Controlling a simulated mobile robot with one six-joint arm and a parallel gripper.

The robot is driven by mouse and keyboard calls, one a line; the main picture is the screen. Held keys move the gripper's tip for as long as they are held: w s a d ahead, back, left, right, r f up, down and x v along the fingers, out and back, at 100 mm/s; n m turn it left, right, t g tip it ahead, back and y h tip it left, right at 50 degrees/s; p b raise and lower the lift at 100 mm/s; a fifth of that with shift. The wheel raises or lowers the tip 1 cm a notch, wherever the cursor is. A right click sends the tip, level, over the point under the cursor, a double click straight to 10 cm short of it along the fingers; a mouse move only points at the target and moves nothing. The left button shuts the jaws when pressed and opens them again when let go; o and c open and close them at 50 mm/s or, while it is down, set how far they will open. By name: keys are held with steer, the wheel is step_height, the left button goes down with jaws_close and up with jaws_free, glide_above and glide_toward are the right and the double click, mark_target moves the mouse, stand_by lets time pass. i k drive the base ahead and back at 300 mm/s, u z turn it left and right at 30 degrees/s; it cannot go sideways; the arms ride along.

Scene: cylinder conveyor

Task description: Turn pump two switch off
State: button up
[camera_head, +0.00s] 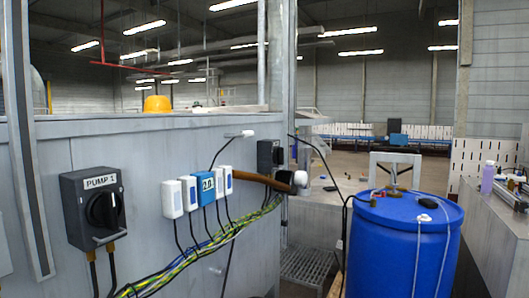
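A dark grey switch box (92,208) with a black rotary knob (104,210) is on the grey metal wall at the left. Its white label seems to read "PUMP 1", though the last character is hard to make out. A second, smaller dark box (268,156) is farther along the wall, near the upright post. It may be another switch, but its label and knob position cannot be read. My gripper is not in view.
White and blue modules (205,189) with cables stick out between the boxes. A blue barrel (403,245) stands right of the wall, and a cluttered counter (490,220) lines the right edge.

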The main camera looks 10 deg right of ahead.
mark_target(279, 154)
steer(key=z, duration=0.2)
steer(key=i, duration=1.25)
steer(key=z, duration=0.25)
